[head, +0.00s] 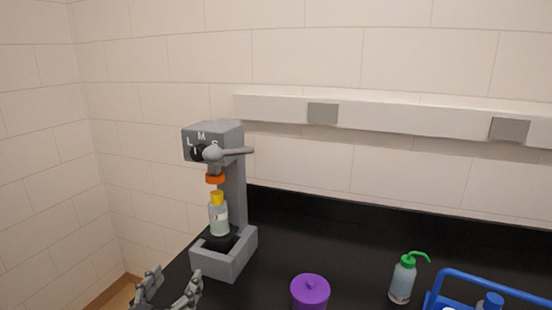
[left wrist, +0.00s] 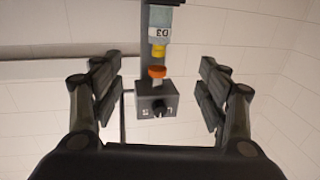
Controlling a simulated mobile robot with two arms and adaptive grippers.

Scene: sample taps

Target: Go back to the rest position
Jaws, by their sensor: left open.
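My left gripper (head: 168,287) is at the bottom left of the head view, in front of the grey tap machine (head: 237,185). Its two fingers are spread wide with nothing between them, and it is apart from the machine. The left wrist view also shows the open fingers (left wrist: 160,92), with the tap machine (left wrist: 157,101) seen upside down beyond them. A small bottle with a yellow top (head: 218,216) stands upright in the machine under the orange nozzle (head: 215,178). My right gripper is not in view.
A purple lidded container (head: 310,291), a wash bottle with a green top (head: 403,279) and a blue-handled carrier (head: 497,287) stand on the black bench (head: 335,240) to the right. A rail with grey boxes (head: 400,113) runs along the wall. Bench between machine and wash bottle is mostly clear.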

